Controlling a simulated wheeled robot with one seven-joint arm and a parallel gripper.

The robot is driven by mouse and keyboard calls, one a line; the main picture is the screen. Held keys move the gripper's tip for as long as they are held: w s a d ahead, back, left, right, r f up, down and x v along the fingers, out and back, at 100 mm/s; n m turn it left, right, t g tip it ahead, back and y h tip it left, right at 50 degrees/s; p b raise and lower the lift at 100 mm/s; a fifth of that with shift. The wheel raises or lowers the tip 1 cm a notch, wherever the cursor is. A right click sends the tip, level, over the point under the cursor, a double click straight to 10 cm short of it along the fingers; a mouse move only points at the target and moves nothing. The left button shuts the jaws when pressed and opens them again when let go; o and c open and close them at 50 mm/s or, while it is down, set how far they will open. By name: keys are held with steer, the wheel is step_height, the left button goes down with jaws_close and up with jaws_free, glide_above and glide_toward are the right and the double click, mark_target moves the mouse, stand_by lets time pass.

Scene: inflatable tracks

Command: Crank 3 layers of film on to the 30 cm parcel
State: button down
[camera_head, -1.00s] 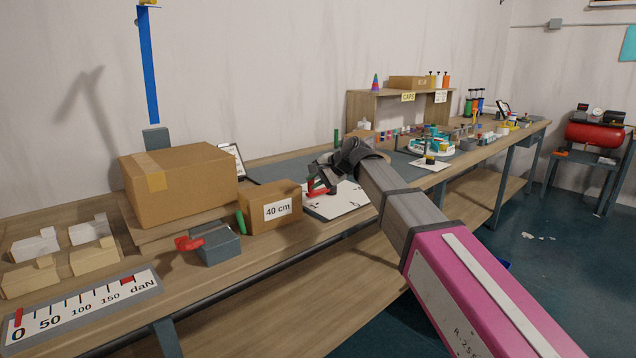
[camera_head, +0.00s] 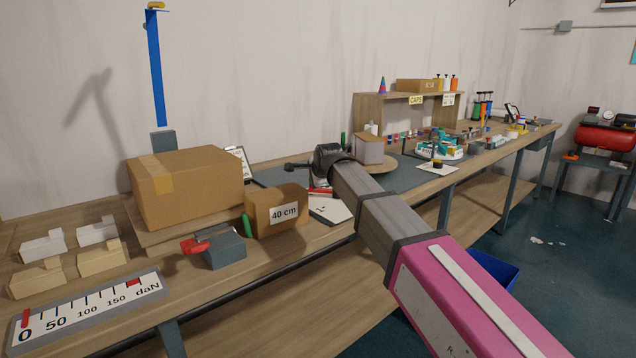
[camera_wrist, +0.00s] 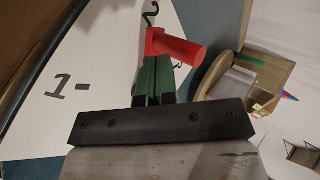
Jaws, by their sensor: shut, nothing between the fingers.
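My gripper (camera_head: 292,167) is shut and empty above the bench, with dark green fingers (camera_wrist: 158,75) in the wrist view. The red crank handle (camera_wrist: 178,48) is just beyond the fingertips in that view; I cannot tell if they touch. In the head view the handle (camera_head: 320,191) lies below my wrist. A white panel (camera_wrist: 85,70) marked 1, 2 and 3 lies under it, also in the head view (camera_head: 326,209). A small brown parcel (camera_head: 369,149) stands on a round turntable (camera_head: 396,162) behind my arm; its size label is not readable. Any film is hard to tell.
A box labelled 40 cm (camera_head: 270,196) stands left of the panel, with a big carton (camera_head: 185,187) beyond. A grey block with a red lever (camera_head: 222,249) and a green cylinder (camera_head: 247,225) sit near it. A force scale (camera_head: 88,310) lies front left. A shelf (camera_head: 400,105) stands behind.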

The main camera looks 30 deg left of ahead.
steer(key=shift+w+a, duration=0.3)
steer(key=shift+a, duration=0.2)
steer(key=shift+w+a, duration=0.25)
steer(key=shift+a, duration=0.2)
